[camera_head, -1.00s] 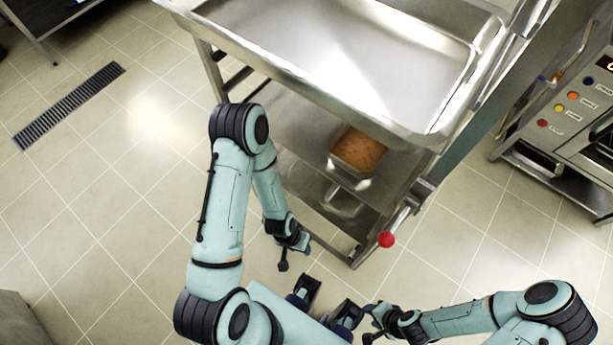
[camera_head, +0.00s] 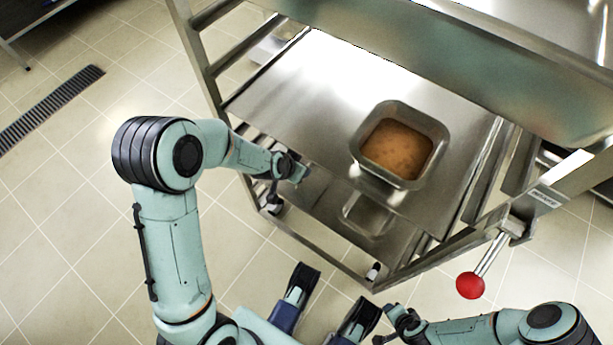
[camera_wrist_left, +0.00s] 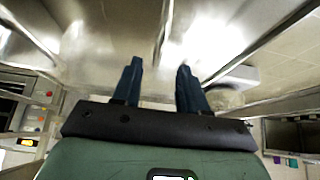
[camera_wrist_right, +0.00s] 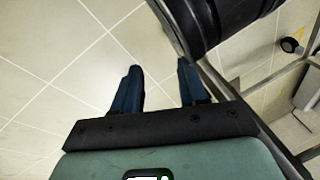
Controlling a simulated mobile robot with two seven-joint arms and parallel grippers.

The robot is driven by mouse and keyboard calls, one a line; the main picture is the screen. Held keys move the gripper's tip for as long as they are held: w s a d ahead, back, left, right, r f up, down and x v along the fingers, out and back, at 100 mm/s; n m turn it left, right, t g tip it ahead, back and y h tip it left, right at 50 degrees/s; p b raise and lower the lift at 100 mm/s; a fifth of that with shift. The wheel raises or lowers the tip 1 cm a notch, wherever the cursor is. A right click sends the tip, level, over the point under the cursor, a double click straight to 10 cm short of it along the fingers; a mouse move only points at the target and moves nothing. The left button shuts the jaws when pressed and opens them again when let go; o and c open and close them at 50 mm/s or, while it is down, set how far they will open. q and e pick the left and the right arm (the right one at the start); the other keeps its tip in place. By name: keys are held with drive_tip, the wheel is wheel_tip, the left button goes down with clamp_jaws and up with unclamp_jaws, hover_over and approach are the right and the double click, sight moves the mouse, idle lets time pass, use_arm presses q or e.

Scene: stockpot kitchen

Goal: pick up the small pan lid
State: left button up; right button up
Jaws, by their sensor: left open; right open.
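I cannot make out the small pan lid in any view. My left arm reaches in from the left in the head view, its wrist end at the left edge of the rack's shelf. In the left wrist view my left gripper (camera_wrist_left: 160,66) is open, with nothing between its fingers and blurred bright metal beyond. My right arm comes in at the bottom right of the head view. In the right wrist view my right gripper (camera_wrist_right: 160,66) is open and empty over the tiled floor.
A steel pan (camera_head: 357,150) with brown contents sits on the rack's shelf (camera_head: 300,105). A large steel tray (camera_head: 440,65) is above it. A red ball-ended lever (camera_head: 470,286) sticks out at the rack's front right. Tiled floor is free at left.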

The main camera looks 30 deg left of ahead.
use_arm(q)
drive_tip(key=b+x, duration=0.1)
drive_tip(key=x, duration=0.2)
drive_tip(key=b+x, duration=0.1)
drive_tip(key=x, duration=0.2)
drive_tip(key=shift+s+d+f+b, duration=0.1)
drive_tip(key=shift+d+f+b, duration=0.05)
drive_tip(key=shift+f+b, duration=0.2)
clamp_jaws()
use_arm(e)
drive_tip(key=s+f+g, duration=0.2)
drive_tip(key=s+f, duration=0.2)
drive_tip(key=s, duration=0.1)
drive_tip(key=shift+s+d+f, duration=0.2)
drive_tip(key=shift+s+d, duration=0.05)
drive_tip(key=shift+d, duration=0.1)
